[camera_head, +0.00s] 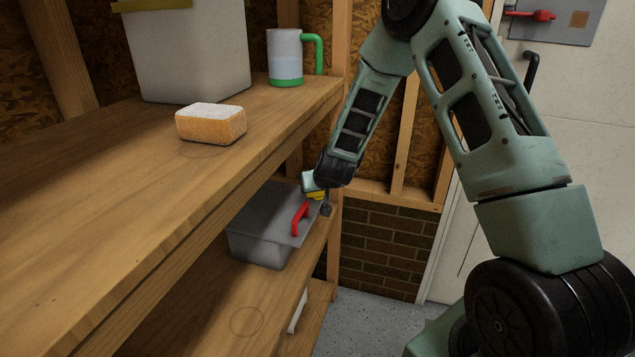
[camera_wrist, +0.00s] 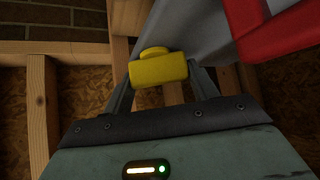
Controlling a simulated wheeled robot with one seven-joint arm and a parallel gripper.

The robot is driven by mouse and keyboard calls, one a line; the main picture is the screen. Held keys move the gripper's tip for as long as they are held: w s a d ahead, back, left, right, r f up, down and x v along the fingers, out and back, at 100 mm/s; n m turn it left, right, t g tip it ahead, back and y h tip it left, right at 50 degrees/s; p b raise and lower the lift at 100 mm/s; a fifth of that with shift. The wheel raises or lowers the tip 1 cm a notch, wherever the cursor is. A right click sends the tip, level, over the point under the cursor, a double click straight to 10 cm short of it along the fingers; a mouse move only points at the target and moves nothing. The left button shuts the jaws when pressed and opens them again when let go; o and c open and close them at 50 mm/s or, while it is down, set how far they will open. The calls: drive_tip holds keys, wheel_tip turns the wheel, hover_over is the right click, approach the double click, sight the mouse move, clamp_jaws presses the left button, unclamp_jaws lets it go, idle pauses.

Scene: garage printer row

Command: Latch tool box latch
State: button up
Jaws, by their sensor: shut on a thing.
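The tool box (camera_head: 262,243) is grey with a red handle (camera_head: 300,217) and sits on the lower shelf. Its red handle also shows at the upper right of the wrist view (camera_wrist: 275,30). The yellow latch (camera_wrist: 158,70) is at the tool box's edge, between my fingers in the wrist view. A bit of the latch shows in the head view (camera_head: 317,195). My gripper (camera_wrist: 160,80) is shut on the yellow latch, one finger on each side. In the head view my gripper (camera_head: 323,200) is at the far right end of the tool box and partly hides the latch.
The upper wooden shelf (camera_head: 120,190) overhangs the tool box and carries a sponge (camera_head: 211,124), a mug with a green handle (camera_head: 285,57) and a large grey bin (camera_head: 190,50). A wooden post (camera_head: 335,240) stands close behind my gripper. The lower shelf's front (camera_head: 250,300) is clear.

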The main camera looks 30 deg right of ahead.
drive_tip(key=shift+r+m+g+h+p, duration=0.1)
drive_tip(key=shift+m+g+h+p, duration=0.2)
drive_tip(key=shift+m+h+p, duration=0.55)
drive_tip(key=shift+m, duration=0.25)
drive_tip(key=shift+f, duration=0.2)
drive_tip(key=o, duration=1)
drive_tip(key=p+v, duration=0.3)
drive_tip(key=v, duration=1.4)
drive_tip(key=shift+r, duration=0.25)
drive_tip(key=shift+a, duration=0.1)
